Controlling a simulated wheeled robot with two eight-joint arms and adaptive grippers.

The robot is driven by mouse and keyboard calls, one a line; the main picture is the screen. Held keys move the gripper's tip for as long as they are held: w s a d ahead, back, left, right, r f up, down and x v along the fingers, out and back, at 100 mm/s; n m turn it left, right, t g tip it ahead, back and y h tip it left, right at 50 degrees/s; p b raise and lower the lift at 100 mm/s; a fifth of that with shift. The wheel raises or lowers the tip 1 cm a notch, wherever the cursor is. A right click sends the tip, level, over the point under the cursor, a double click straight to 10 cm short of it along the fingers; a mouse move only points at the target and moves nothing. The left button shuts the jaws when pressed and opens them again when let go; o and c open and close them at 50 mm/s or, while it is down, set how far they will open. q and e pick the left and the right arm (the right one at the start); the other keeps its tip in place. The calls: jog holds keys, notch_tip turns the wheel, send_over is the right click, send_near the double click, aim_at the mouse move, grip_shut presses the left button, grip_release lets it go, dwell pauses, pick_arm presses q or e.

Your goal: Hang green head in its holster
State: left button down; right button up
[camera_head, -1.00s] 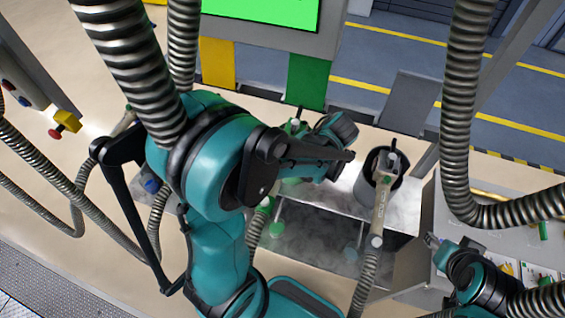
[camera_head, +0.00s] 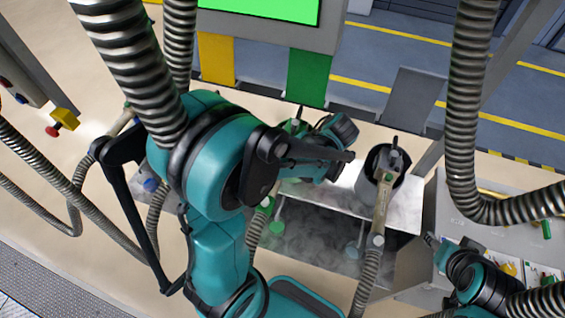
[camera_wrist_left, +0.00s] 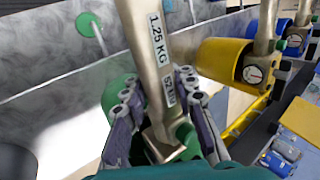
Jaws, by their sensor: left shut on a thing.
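In the left wrist view my left gripper (camera_wrist_left: 165,115) is shut on a metallic, beige-grey head (camera_wrist_left: 155,60), the green head, labelled 1.25 KG, with a green part (camera_wrist_left: 188,137) beside its end. A green rounded form (camera_wrist_left: 116,92), seemingly the green holster, shows behind the left finger, partly hidden. I cannot tell whether the head sits inside it. In the head view my left arm hides most of this; only bits of green (camera_head: 297,126) show beside the wrist. My right gripper (camera_head: 433,241) is at the lower right, away from the head; its jaws are too small to read.
In the head view, another head (camera_head: 384,195) on a hose hangs in a dark holster (camera_head: 376,165). Thick hoses hang around.

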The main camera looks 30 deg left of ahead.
pick_arm(q)
jog(key=shift+f+b, duration=0.85)
jog(key=shift+f, duration=0.15)
jog(key=c, duration=1.1)
grip_release()
jog(key=shift+c, duration=0.2)
jog(key=shift+f, duration=0.1)
jog(key=v, duration=1.2)
